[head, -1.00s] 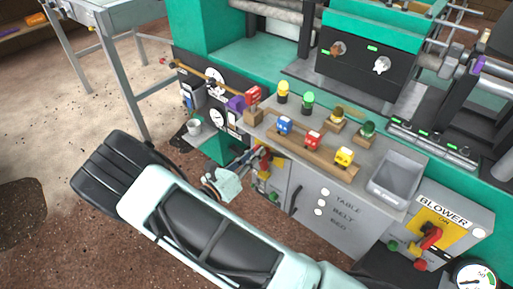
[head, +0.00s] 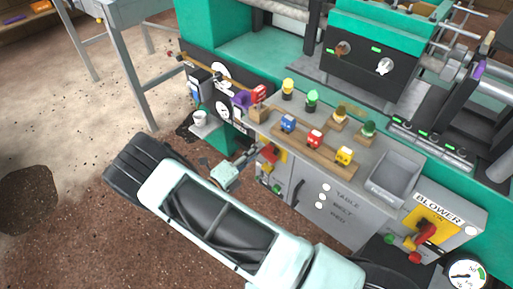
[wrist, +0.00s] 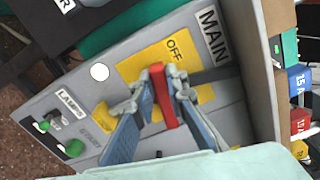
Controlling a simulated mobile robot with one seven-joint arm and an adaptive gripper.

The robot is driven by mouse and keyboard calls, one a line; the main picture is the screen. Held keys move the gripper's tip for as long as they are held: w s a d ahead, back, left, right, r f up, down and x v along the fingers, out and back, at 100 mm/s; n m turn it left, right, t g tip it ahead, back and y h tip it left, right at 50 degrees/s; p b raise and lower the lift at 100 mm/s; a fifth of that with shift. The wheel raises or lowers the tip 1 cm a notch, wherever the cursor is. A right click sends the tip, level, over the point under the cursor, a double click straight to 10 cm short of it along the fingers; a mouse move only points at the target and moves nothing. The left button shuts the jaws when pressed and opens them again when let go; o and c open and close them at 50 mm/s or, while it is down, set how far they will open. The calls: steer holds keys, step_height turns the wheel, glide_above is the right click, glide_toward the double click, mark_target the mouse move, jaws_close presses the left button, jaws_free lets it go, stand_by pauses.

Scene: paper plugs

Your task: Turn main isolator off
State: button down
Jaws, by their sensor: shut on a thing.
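The main isolator's red handle (wrist: 165,98) sits on a yellow plate (wrist: 140,62) marked OFF, beside a MAIN label (wrist: 213,35) in the wrist view. My gripper (wrist: 160,92) is shut on the red handle, one finger on each side. The OFF word is just above and right of the handle. The fingers hide part of the plate, and I cannot tell the switch's setting for certain. In the head view my gripper (head: 252,157) reaches the left end of the grey cabinet, where the isolator (head: 269,153) is small and partly hidden.
A LASER panel (wrist: 68,102) with green knobs is left of the isolator. Colored plugs stand on wooden racks (head: 318,148) on the cabinet top. The blower switch (head: 425,235), also red on yellow, is at the right. A white mug (head: 200,118) stands left of my gripper.

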steer(key=shift+f+n, duration=0.35)
steer(key=shift+n, duration=0.75)
steer(key=c, duration=1.9)
jaws_free()
steer(key=shift+c, duration=0.2)
steer(key=v, duration=1.2)
steer(key=shift+r, duration=0.1)
